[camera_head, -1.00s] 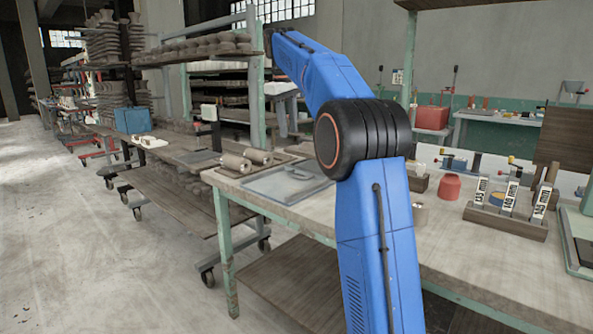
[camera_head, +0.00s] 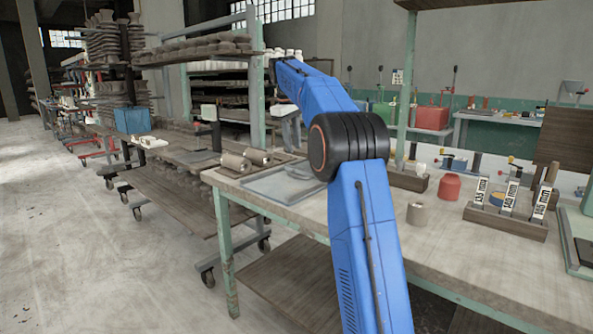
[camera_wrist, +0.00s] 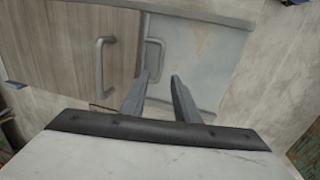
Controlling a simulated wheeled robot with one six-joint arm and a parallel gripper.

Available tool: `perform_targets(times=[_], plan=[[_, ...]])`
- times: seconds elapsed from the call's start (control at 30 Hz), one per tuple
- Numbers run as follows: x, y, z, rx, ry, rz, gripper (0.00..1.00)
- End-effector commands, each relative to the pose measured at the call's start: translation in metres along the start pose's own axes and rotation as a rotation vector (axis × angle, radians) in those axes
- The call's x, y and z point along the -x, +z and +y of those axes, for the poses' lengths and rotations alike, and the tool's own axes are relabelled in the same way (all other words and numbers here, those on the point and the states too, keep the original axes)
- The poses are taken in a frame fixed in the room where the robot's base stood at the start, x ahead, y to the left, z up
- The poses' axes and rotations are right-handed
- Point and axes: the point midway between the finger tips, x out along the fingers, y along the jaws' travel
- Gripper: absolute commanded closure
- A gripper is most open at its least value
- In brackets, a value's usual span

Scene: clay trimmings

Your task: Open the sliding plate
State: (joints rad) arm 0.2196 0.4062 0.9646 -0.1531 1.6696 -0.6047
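In the wrist view, a pale grey plate (camera_wrist: 205,65) with a metal bar handle (camera_wrist: 155,58) sits beside a wood-grain panel (camera_wrist: 65,55) with its own curved handle (camera_wrist: 104,66). I cannot tell for certain which of the two is the sliding plate. My gripper (camera_wrist: 159,77) is open, its two grey fingers pointing at the grey plate. That plate's handle shows between the fingertips, close to the left one; whether they touch is unclear. In the head view, my blue arm reaches up and away to the left, and the gripper does not show.
Loaded racks stand at the left. The floor (camera_head: 90,240) there is clear.

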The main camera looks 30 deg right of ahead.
Motion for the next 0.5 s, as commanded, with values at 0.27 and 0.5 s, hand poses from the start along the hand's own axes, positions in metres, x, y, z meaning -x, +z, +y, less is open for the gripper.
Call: perform_targets(times=[0.27,0.5], plan=[[-0.05,0.001,-0.001,-0.001,-0.001,-0.001,0.72],[-0.087,0.0,-0.001,0.0,-0.001,-0.001,0.72]])
